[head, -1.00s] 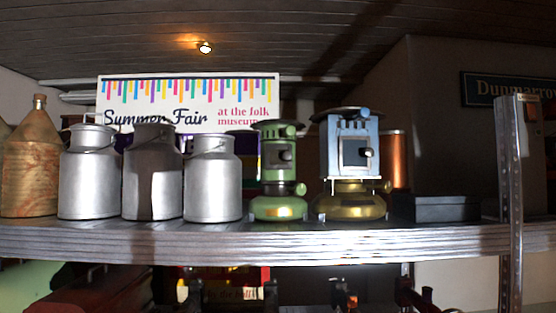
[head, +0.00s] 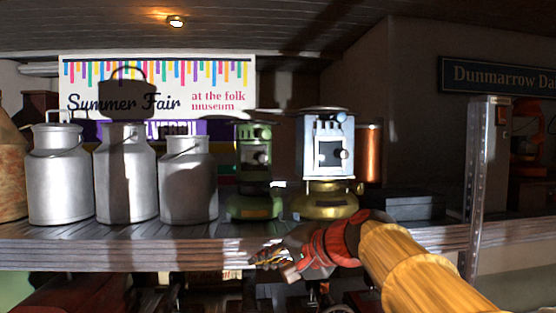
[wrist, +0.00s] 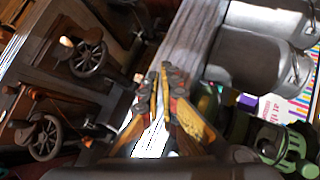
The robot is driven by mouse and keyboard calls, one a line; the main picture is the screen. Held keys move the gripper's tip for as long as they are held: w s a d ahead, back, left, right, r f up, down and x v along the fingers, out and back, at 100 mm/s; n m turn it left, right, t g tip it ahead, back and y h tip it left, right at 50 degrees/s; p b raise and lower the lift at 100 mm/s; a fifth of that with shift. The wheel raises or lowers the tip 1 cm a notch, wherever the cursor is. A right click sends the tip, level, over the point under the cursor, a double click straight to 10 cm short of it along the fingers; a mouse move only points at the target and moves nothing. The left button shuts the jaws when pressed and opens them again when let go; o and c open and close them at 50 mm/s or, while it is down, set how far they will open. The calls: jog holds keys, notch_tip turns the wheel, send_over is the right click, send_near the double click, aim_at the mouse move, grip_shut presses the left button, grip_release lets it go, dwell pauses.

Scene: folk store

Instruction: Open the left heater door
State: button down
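The left heater (head: 250,207) is green, with a dark round top, and stands upright on the shelf. Its door (head: 258,155) is a small front panel with a dark knob; it looks closed, though shadow makes this hard to see. Green heater parts also show at the lower right of the wrist view (wrist: 290,145). My gripper (head: 262,260) is in front of the shelf edge, below and apart from the left heater. In the wrist view my gripper (wrist: 159,75) has its yellow-padded fingers close together, with a narrow gap and nothing seen between them.
A blue heater with a brass base (head: 325,198) stands right of the green one. Several metal milk cans (head: 60,175) stand to the left. A dark box (head: 405,205) and a metal post (head: 478,160) are to the right. The shelf edge (head: 120,256) runs across.

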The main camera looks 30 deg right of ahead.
aim_at(254, 158)
jog(key=w+d+r+m+t+h+p, duration=0.1)
jog(key=w+d+r+m+t+p, duration=0.15)
jog(key=d+r, duration=0.65)
jog(key=w+d+r+m+t+p, duration=0.1)
jog(key=w+d+r+m+t, duration=0.2)
jog(key=d+r, duration=0.6)
jog(key=shift+g, duration=0.25)
jog(key=w+a+p, duration=0.1)
jog(key=w+a, duration=0.1)
jog(key=w+a+r+p, duration=0.1)
jog(key=w+a, duration=0.1)
jog(key=w, duration=0.1)
jog(key=w+a+r+p, duration=0.1)
jog(key=w+a, duration=0.1)
jog(key=shift+w+a, duration=0.15)
jog(key=shift+a, duration=0.2)
jog(key=shift+w+f, duration=0.1)
jog(key=shift+h, duration=0.4)
